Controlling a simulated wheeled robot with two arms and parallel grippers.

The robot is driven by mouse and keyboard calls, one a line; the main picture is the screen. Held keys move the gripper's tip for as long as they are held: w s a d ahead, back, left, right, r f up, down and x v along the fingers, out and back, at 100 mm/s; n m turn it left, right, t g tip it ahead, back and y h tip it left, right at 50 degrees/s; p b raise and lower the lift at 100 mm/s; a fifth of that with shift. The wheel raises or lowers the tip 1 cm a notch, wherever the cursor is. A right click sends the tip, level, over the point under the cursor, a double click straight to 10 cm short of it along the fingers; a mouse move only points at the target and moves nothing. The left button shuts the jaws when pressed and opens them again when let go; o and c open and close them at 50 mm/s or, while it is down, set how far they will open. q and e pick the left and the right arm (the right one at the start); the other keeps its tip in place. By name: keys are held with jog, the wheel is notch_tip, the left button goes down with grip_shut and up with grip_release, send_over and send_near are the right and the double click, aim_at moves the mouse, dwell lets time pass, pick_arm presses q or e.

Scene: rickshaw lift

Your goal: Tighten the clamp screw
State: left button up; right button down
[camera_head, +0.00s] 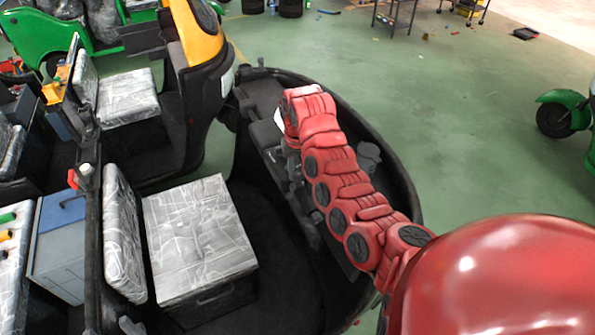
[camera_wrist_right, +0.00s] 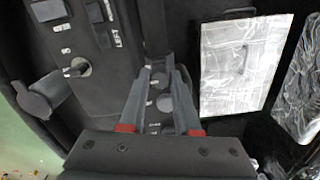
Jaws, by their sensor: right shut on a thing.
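My right gripper (camera_wrist_right: 159,72) reaches over the dark control panel (camera_wrist_right: 88,35) in the right wrist view. No clamp screw can be made out clearly. In the head view my red right arm comes from the lower right and bends down over the dash, hiding most of the grip. My left gripper is not in view.
The panel has a key switch (camera_wrist_right: 77,68) and a labelled rocker switch (camera_wrist_right: 103,12). A plastic-wrapped seat (camera_head: 197,236) stands left of my arm. Green floor (camera_head: 480,140) is open beyond the vehicle's rim (camera_head: 402,180).

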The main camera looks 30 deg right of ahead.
aim_at(298, 173)
dwell(0.3)
jog(key=c, duration=0.6)
grip_release()
notch_tip(298, 173, up, 18)
jog(key=shift+f+b, duration=0.25)
jog(key=shift+b, duration=0.6)
jog(key=shift+f, duration=0.1)
